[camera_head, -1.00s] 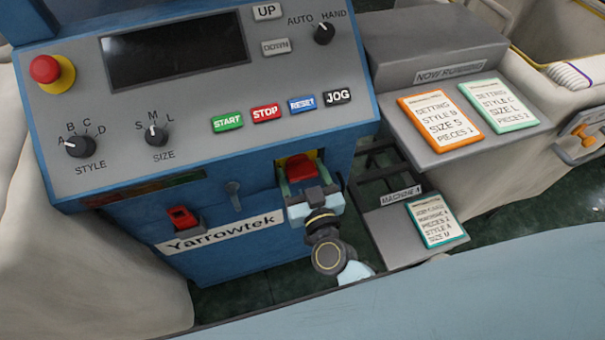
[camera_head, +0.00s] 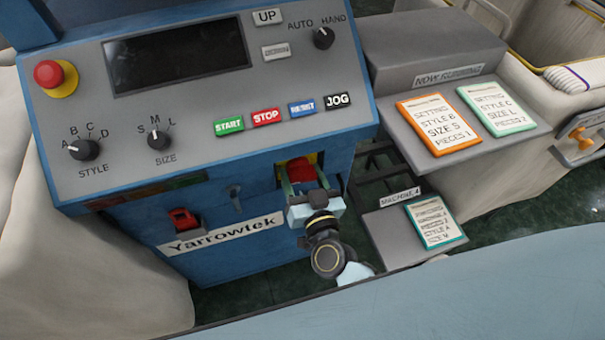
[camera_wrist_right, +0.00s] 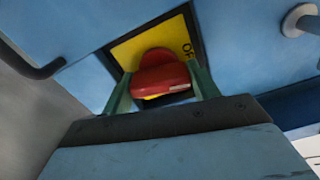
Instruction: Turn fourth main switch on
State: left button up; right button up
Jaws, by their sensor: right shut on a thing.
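The main switch is a red rotary handle (camera_head: 301,170) on a yellow plate, set in a dark recess at the right of the blue machine's front panel. My right gripper (camera_head: 302,177) reaches up to it from below. In the right wrist view the red handle (camera_wrist_right: 163,78) sits between the two green fingers of the right gripper (camera_wrist_right: 160,84), which are shut on it. Part of the yellow plate (camera_wrist_right: 130,50) shows behind it, with letters like "OF" at its right. The handle's exact angle is hard to read. My left gripper is not in view.
A second red switch (camera_head: 183,220) sits lower left on the machine, above the Yarrowtek label. A small grey lever (camera_head: 235,197) lies between the two. The control panel (camera_head: 195,115) overhangs above. A grey shelf (camera_head: 390,120) with cards stands at the right.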

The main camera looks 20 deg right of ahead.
jog(key=m+p, duration=0.1)
jog(key=m, duration=0.2)
jog(key=shift+m, duration=0.3)
jog(key=m, duration=0.3)
jog(key=shift+m, duration=0.3)
jog(key=m, duration=0.4)
jog(key=shift+m, duration=0.3)
jog(key=m, duration=0.2)
jog(key=shift+m, duration=0.3)
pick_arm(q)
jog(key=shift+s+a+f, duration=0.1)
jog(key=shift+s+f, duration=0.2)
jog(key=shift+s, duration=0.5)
pick_arm(e)
jog(key=shift+m, duration=0.5)
pick_arm(q)
jog(key=shift+b, duration=0.3)
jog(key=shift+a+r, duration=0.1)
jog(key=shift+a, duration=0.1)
pick_arm(e)
jog(key=o, duration=0.7)
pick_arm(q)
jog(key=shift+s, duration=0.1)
